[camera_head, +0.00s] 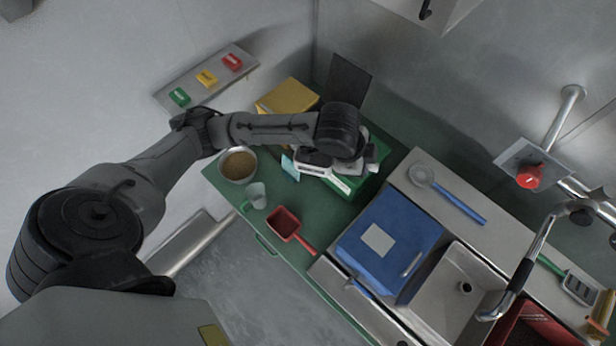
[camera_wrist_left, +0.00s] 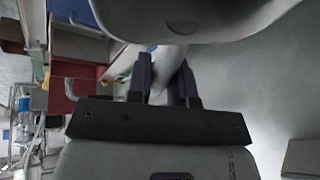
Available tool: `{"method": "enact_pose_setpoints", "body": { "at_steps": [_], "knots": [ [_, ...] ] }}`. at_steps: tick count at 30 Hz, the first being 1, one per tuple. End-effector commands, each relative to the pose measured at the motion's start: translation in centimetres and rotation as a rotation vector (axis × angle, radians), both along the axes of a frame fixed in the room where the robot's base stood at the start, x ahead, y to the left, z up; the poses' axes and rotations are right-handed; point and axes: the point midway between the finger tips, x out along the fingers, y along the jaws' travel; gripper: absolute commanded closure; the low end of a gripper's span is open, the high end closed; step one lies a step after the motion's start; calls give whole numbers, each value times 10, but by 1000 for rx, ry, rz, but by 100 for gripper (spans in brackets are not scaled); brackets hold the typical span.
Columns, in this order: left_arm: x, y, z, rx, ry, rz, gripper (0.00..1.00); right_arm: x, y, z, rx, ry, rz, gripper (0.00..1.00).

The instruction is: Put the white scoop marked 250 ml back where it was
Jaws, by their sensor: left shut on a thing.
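My left gripper (camera_wrist_left: 165,88) shows its two dark fingers in the left wrist view, shut on a pale white piece, which looks like part of the white scoop (camera_wrist_left: 166,62). The 250 ml mark cannot be read. In the head view my left arm reaches in from the left, and its wrist is above the green box (camera_head: 342,184) on the green worktop. The fingertips and most of the scoop are hidden there by the wrist. My right gripper is in neither view.
On the green worktop (camera_head: 328,221) are a bowl of beans (camera_head: 239,166), a clear cup (camera_head: 256,195), a red scoop (camera_head: 283,222) and a yellow box (camera_head: 287,97). A wall shelf (camera_head: 190,79) holds small coloured blocks.

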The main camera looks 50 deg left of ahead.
Motion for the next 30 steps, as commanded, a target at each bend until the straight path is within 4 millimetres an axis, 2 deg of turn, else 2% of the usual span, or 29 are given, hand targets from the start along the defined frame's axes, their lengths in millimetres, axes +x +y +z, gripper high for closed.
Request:
{"method": "enact_pose_setpoints", "body": {
  "at_steps": [1, 9, 15, 21, 24, 30],
  "knots": [
    [2, 2, -41, 1, 3, -9, 100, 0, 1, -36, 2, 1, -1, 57],
    [13, 9, -151, 2, 2, -60, 100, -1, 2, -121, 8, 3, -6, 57],
    [19, 16, -226, 3, -3, -94, 100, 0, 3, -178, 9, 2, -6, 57],
    [24, 22, -281, 6, -7, -119, 100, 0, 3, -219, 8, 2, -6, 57],
    [25, 24, -299, 7, -9, -128, 100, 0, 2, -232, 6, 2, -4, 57],
    [27, 26, -320, 8, -12, -139, 100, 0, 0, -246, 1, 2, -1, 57]
  ]
}}
